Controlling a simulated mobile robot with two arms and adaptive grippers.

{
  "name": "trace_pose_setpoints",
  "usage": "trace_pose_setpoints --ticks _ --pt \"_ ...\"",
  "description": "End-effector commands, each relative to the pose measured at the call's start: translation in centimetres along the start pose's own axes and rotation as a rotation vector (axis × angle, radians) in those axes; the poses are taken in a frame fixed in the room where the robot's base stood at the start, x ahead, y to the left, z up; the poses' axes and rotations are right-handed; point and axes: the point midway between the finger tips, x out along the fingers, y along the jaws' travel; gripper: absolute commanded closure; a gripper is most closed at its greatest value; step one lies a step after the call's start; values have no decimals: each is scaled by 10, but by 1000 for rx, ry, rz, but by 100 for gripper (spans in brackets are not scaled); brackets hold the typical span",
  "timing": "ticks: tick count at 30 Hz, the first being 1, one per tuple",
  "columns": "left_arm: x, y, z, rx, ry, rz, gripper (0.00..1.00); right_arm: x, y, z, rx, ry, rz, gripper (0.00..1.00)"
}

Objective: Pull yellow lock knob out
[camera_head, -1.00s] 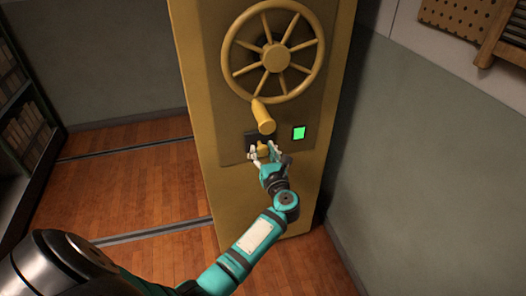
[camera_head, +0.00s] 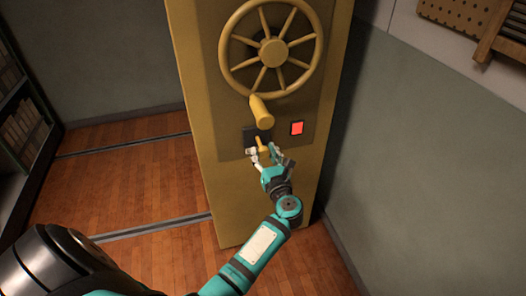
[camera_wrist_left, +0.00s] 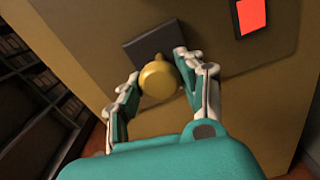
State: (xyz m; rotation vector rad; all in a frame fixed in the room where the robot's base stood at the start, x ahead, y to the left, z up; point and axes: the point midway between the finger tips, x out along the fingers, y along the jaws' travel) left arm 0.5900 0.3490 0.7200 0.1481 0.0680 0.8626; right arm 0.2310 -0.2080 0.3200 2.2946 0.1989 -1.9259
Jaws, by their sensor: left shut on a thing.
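The yellow lock knob (camera_head: 261,145) sticks out of a dark square plate (camera_head: 251,137) on the front of a tall yellow door (camera_head: 190,60). A thin yellow shaft shows behind the knob. In the left wrist view the knob (camera_wrist_left: 158,78) sits between the two fingers of my left gripper (camera_wrist_left: 158,85), with the dark plate (camera_wrist_left: 156,44) behind it. My left gripper (camera_head: 265,155) is shut on the knob in the head view. The fingers partly hide the knob. My right gripper is in neither view.
A large spoked wheel (camera_head: 273,52) with a yellow handle (camera_head: 261,111) is just above the knob. A small panel beside it glows red (camera_head: 297,128). A dark bookshelf (camera_head: 22,125) stands at the left. A grey wall (camera_head: 430,170) is at the right.

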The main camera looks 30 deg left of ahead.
Motion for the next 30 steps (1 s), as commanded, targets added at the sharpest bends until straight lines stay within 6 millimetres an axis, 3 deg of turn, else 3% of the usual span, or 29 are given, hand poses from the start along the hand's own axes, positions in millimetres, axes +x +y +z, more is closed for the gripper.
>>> trace_pose_setpoints --ticks 1,7,17,30 --pt "-2 -1 -2 2 5 -2 60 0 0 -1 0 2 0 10" --pt "-2 -1 -2 1 4 -1 37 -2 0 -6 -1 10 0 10" --pt "-8 -1 -2 0 4 -2 37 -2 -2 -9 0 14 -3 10" --pt "-72 -1 -2 1 5 -3 37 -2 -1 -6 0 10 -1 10"
